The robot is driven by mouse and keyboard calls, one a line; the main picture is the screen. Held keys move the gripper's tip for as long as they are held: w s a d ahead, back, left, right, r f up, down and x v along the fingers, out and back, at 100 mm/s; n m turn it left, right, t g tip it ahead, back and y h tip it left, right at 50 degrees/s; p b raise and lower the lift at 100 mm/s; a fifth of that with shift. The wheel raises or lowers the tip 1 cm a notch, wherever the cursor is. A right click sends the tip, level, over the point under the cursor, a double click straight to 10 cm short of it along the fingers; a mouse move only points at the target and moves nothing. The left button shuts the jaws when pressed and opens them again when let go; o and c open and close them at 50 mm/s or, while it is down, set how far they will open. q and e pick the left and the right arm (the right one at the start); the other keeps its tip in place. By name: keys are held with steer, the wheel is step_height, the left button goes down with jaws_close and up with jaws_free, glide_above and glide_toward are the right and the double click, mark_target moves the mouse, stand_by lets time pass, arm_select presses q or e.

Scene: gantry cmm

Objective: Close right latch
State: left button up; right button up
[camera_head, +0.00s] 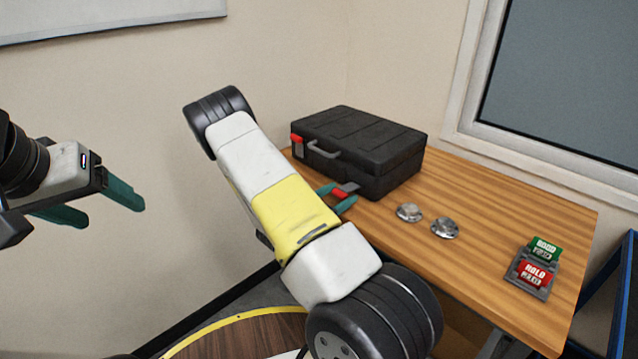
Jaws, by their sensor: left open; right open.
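A black case (378,143) with its lid down stands at the back left of the wooden table. Its left latch (297,145), with a red tab, lies upright against the front face. The right latch (341,193) shows as a red tab with a grey plate, sticking out low from the case front. My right gripper (337,197) is open, its teal fingers on either side of this red tab; contact cannot be told. My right arm hides part of the table there. My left gripper (110,212) is open and empty at the far left, away from the case.
The wooden table (500,215) holds two round metal discs (410,212) (445,228) right of the case. A small rack (526,272) with a green and a red block stands at the right end. A wall and window frame bound the back.

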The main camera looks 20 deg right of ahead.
steer(key=shift+d, duration=0.1)
jaws_close()
stand_by(0.3)
